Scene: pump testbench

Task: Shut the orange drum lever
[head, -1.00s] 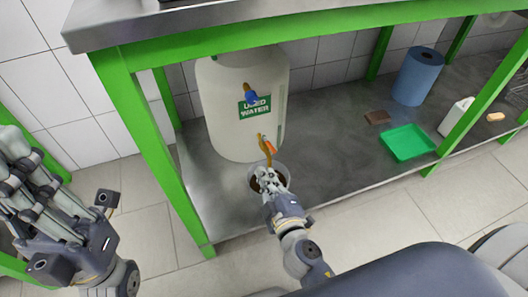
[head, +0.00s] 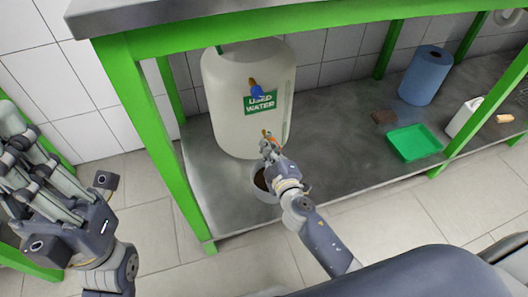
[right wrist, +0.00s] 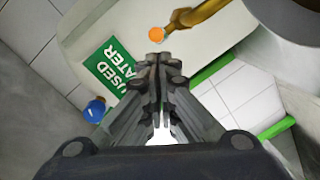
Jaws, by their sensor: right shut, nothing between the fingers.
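The white drum (head: 232,95) with a green "USED WATER" label (head: 262,102) stands on the lower shelf. Low on its front is a brass tap, mostly hidden by my gripper in the head view; its spout (right wrist: 205,14) and the round orange end of the lever (right wrist: 156,33) show in the right wrist view. My right gripper (head: 268,146) is shut and empty in front of this tap. In the right wrist view its fingertips (right wrist: 164,66) are just below the orange end; contact cannot be told. My left gripper (head: 25,150) is at the left, away from the drum; its opening is unclear.
A blue-handled tap (head: 256,90) is higher on the drum. A bowl with dark contents (head: 264,190) stands below the lower tap. A green tray (head: 414,143), blue roll (head: 424,76) and white bottle (head: 462,117) are at the right. A green bench leg (head: 165,165) stands left of the drum.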

